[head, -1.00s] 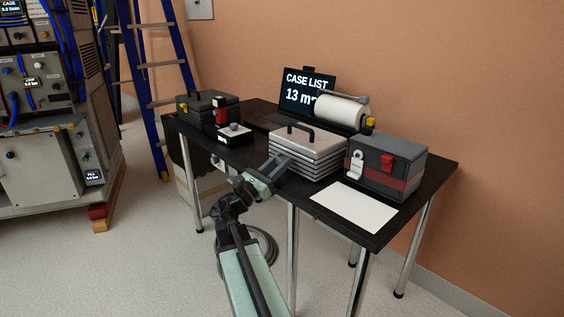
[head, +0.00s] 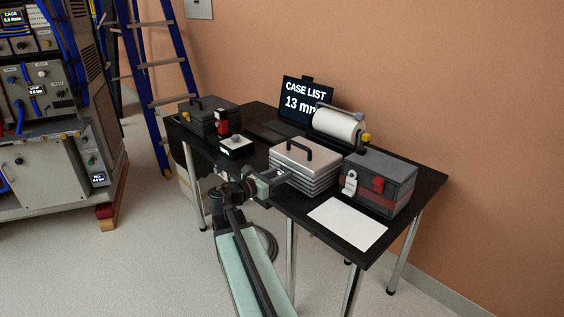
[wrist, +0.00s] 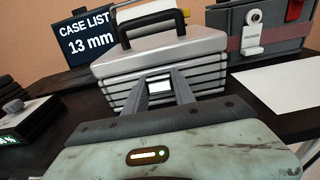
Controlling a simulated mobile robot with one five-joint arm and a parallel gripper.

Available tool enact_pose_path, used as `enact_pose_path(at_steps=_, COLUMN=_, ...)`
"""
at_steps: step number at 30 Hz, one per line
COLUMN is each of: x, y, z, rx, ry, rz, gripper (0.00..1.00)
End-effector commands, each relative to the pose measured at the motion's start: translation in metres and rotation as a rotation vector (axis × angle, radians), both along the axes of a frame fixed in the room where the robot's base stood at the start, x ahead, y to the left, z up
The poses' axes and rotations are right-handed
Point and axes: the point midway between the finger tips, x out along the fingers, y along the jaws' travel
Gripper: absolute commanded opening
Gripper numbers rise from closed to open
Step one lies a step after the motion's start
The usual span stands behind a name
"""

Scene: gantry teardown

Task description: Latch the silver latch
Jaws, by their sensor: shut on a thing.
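The silver case (head: 318,163) stands on the black table, with ribbed sides and a black handle on its lid. It fills the middle of the wrist view (wrist: 190,47). Its silver latch (wrist: 160,87) shows as a small pale plate on the front face, between my fingers. My gripper (wrist: 159,78) is shut on the latch, one finger on each side of it. In the head view my gripper (head: 283,178) is at the case's front left side, and the latch is hidden there. Whether the latch is fully seated cannot be told.
A dark toolbox (head: 388,178) with a white latch and a red latch stands right of the case. A white sheet (head: 346,225) lies in front of it. A small black box (head: 236,147) and a dark case (head: 205,118) stand to the left. A paper roll (head: 338,124) and screen (head: 303,96) are behind.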

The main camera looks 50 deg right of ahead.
Motion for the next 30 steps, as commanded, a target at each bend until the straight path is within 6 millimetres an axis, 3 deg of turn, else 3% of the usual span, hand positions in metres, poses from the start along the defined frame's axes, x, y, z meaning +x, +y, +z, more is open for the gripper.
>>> enact_pose_path(at_steps=1, x=0.0000, y=-0.0003, z=0.0126, rx=0.024, ry=0.000, rz=0.000, gripper=0.00)
enact_pose_path(at_steps=12, x=-0.0001, y=-0.0043, z=0.0107, rx=0.171, ry=-0.010, rz=0.000, gripper=0.00)
enact_pose_path(at_steps=27, x=-0.0005, y=-0.0058, z=0.0086, rx=0.189, ry=-0.011, rz=0.000, gripper=0.00)
enact_pose_path(at_steps=28, x=-0.0004, y=-0.0058, z=0.0086, rx=0.189, ry=-0.011, rz=0.000, gripper=0.34)
enact_pose_path(at_steps=30, x=-0.0005, y=-0.0059, z=0.0086, rx=0.189, ry=-0.011, rz=0.000, gripper=0.53)
